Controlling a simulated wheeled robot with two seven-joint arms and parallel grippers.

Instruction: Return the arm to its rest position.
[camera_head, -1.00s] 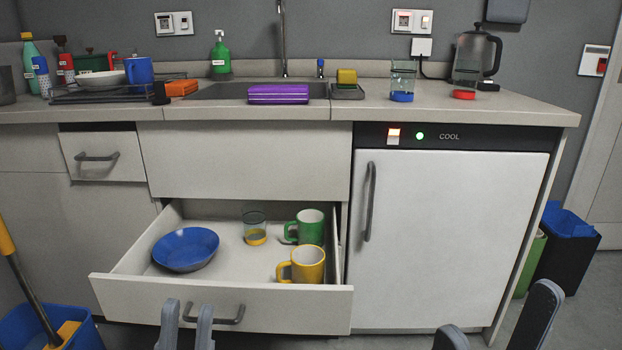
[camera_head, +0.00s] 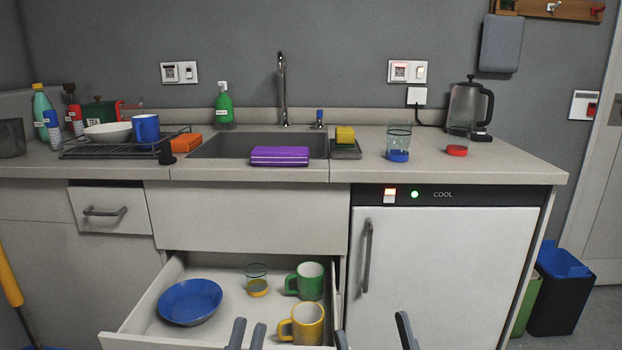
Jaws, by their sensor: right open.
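My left gripper (camera_head: 248,328) shows at the bottom of the head view, in front of the open drawer (camera_head: 146,313). Its two fingers stand slightly apart with nothing visible between them. My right gripper (camera_head: 372,328) is at the bottom edge, right of the yellow mug. Its fingers are wide apart and empty. Both arms behind the grippers are out of view.
The drawer holds a blue bowl (camera_head: 190,301), a glass (camera_head: 256,280), a green mug (camera_head: 307,281) and a yellow mug (camera_head: 306,324). A closed white fridge (camera_head: 450,275) stands to the right. The counter (camera_head: 490,172) above carries a kettle (camera_head: 466,105) and glasses.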

